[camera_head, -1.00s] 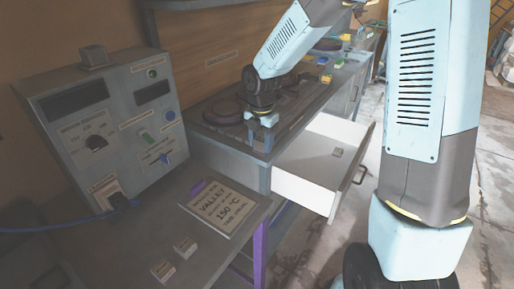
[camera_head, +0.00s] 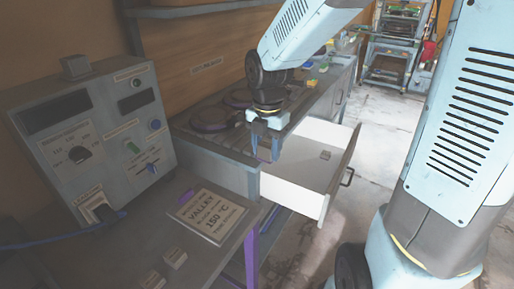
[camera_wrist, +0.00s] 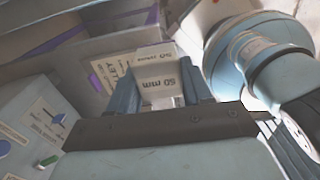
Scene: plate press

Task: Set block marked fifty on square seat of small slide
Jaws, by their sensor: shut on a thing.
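My gripper (camera_head: 264,147) is shut on the block marked fifty (camera_wrist: 160,80). In the wrist view the pale block sits between the two blue-grey fingers, with "50 mm" on its near face and a second "50" on its far face. In the head view my gripper points down by the bench's front edge, near the open drawer's inner left corner; the block is not clear there. I cannot make out the small slide or its square seat in either view.
A control box (camera_head: 90,140) stands at left. Round dark plates (camera_head: 210,120) lie on the bench.

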